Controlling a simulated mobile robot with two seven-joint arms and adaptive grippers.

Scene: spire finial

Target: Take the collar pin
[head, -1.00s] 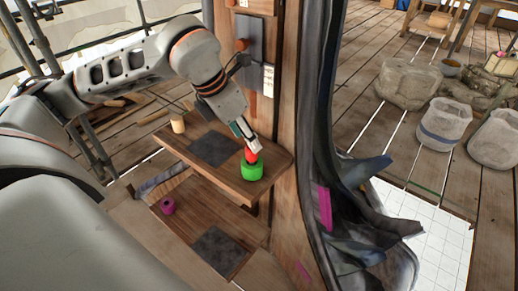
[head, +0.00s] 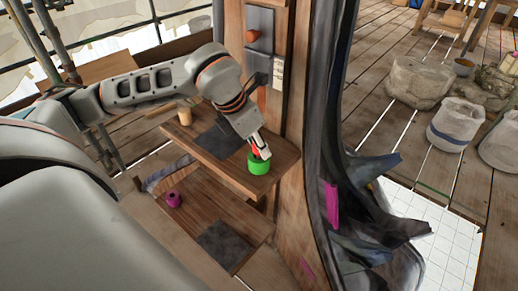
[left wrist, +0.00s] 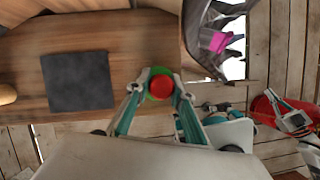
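The collar pin seems to be the red piece (head: 255,154) at the green ring (head: 258,165) on the upper wooden shelf. In the left wrist view the round red top (left wrist: 160,87) shows inside the green ring's rim. My left gripper (head: 261,152) points down at the ring, with its fingertips low beside the red piece. In the left wrist view its teal fingers (left wrist: 158,86) stand on both sides of the red top. Whether they press on it cannot be told. Teal and grey parts, possibly my right gripper (left wrist: 290,116), show at the right beside something red.
A dark square pad (head: 219,140) and a pale wooden peg (head: 184,114) are on the upper shelf. A magenta ring (head: 173,199) and another dark pad (head: 222,245) are on the lower shelf. A wooden post (head: 288,140) and dark drapery (head: 340,180) stand close at the right.

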